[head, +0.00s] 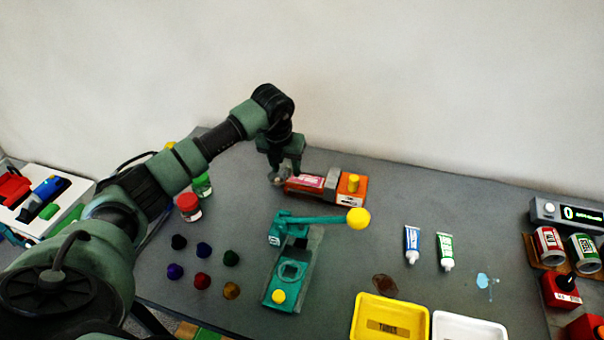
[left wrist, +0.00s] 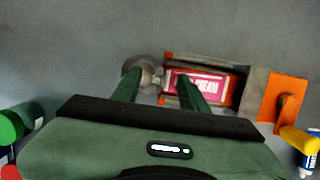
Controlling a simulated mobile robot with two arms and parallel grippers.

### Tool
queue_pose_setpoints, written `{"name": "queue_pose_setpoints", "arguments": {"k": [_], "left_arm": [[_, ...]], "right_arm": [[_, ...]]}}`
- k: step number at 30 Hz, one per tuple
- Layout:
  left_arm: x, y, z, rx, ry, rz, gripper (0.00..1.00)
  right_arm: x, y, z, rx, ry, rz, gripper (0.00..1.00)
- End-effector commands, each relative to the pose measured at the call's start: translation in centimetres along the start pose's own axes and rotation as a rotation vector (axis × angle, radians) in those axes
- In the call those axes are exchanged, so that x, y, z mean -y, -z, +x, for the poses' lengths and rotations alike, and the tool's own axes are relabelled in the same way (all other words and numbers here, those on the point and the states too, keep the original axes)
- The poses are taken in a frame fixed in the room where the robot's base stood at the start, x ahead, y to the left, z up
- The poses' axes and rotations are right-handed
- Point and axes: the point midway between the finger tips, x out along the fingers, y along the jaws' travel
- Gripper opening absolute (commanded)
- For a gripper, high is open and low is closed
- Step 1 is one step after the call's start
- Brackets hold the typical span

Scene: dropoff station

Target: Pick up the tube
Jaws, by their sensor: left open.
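A red tube (head: 305,183) with a pale label lies in an orange and grey fixture (head: 351,188) with a yellow knob, toward the back of the table. In the left wrist view the tube (left wrist: 200,84) shows its pink label with white lettering, partly hidden by a finger. My left gripper (head: 286,170) is open and points down at the left end of the fixture. In the left wrist view its fingers (left wrist: 158,82) are apart, one over the tube's left part, the other over a grey round part. I cannot tell whether they touch. My right gripper is not in view.
A blue tube (head: 412,245) and a green tube (head: 446,251) lie on the right. A teal lever press (head: 291,275) stands in front of the fixture. Several coloured caps (head: 203,250) lie left of it. A yellow tray (head: 390,318) and white tray (head: 468,327) stand at the front.

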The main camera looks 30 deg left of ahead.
Motion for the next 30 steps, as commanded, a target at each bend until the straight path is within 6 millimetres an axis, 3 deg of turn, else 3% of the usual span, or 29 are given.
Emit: {"name": "queue_pose_setpoints", "arguments": {"k": [5, 10, 11, 23, 30], "left_arm": [[0.0, 0.0, 0.1, 0.001, 0.0, 0.0, 0.44], [0.0, 0.0, 0.0, 0.001, 0.0, 0.0, 0.02], [0.0, 0.0, 0.0, 0.001, 0.0, 0.0, 0.0], [0.0, -0.2, -0.4, 0.002, 0.0, 0.0, 0.0], [-0.1, -1.0, -3.1, 0.006, 0.0, -0.001, 0.0]], "right_arm": [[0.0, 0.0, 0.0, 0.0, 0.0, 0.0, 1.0], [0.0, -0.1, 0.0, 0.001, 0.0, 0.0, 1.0], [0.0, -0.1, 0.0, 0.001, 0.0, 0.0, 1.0], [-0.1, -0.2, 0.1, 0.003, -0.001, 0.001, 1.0], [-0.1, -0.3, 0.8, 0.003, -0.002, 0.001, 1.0]]}}
